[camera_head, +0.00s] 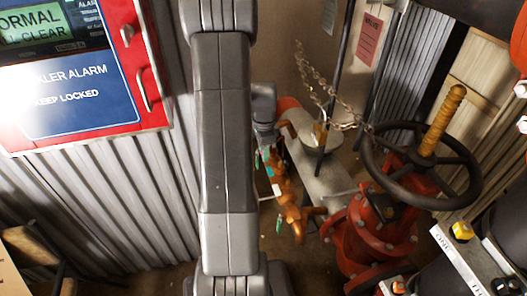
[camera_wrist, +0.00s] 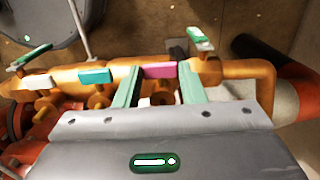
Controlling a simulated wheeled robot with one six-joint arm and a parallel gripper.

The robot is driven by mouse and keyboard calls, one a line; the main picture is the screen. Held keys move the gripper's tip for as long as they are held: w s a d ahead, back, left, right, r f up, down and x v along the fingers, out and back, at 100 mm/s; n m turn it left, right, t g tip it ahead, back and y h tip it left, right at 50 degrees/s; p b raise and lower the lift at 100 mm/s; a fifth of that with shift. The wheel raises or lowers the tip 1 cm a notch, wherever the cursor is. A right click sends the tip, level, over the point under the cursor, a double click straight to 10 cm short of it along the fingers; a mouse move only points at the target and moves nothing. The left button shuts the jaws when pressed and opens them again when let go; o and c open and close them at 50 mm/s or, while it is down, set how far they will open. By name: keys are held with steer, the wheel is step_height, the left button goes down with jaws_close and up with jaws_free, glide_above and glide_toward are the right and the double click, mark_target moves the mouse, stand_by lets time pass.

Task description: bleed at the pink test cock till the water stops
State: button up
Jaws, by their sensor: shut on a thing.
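The pink test cock handle (camera_wrist: 160,71) sits on an orange-brown brass pipe assembly (camera_wrist: 65,77) in the wrist view. My gripper (camera_wrist: 158,76) has its two green fingers on either side of that handle and is shut on it. The handle lies along the pipe. A teal handle (camera_wrist: 95,76) is just left of my fingers, and a green-and-white one (camera_wrist: 201,37) stands to the right. In the head view the brass assembly (camera_head: 287,200) shows right of my arm, which hides part of it. The cock's outlet is hidden and I cannot see any water.
A red valve (camera_head: 372,235) with a large black handwheel (camera_head: 420,165) and a chain (camera_head: 335,100) stands right of the assembly. A red alarm panel (camera_head: 75,85) hangs on the corrugated wall at left. Another teal-tipped handle (camera_wrist: 30,57) is at the pipe's far left.

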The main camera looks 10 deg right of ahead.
steer(key=o, duration=1)
steer(key=shift+r, duration=0.1)
step_height(320, 180, up, 14)
steer(key=p, duration=0.1)
steer(key=shift+p, duration=0.3)
steer(key=shift+s+f, duration=0.1)
steer(key=shift+f, duration=0.15)
step_height(320, 180, down, 14)
steer(key=shift+r+b, duration=0.1)
steer(key=shift+b, duration=0.7)
steer(key=shift+w+r+p, duration=0.15)
steer(key=shift+w+p, duration=0.05)
steer(key=shift+p, duration=0.2)
steer(key=shift+g, duration=0.4)
